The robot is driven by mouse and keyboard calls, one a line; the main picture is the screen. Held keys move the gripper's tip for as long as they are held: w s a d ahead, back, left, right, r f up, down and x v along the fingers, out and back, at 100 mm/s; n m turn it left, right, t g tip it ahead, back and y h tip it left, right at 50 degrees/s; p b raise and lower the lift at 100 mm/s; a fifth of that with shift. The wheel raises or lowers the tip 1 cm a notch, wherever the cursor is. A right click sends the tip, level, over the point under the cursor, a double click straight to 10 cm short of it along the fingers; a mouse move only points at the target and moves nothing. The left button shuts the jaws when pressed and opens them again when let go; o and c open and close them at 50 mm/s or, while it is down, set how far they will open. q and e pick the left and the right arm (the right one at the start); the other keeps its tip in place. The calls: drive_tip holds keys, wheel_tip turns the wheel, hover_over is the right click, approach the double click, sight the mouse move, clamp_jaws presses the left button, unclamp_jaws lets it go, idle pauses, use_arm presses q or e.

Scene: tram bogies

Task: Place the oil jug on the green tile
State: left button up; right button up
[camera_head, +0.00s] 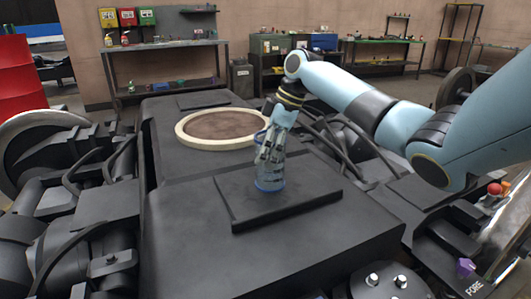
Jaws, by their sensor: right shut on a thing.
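The oil jug (270,184) is a translucent blue vessel, upright over a dark raised plate (318,197) on top of the bogie. Its base looks to be on or just above the plate; I cannot tell whether they touch. My right gripper (271,152) points down and is shut on the jug, its fingers covering much of the upper part. I cannot make out a green tile in this view. My left gripper is not in view.
A round pale-rimmed ring with a brown inside (183,137) lies behind the plate on the bogie. Black hoses and frame parts flank both sides. Workbenches (165,62) line the wall. The bogie's near top is clear.

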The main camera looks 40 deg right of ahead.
drive_tip(key=o, duration=1.2)
drive_tip(key=shift+o, duration=0.2)
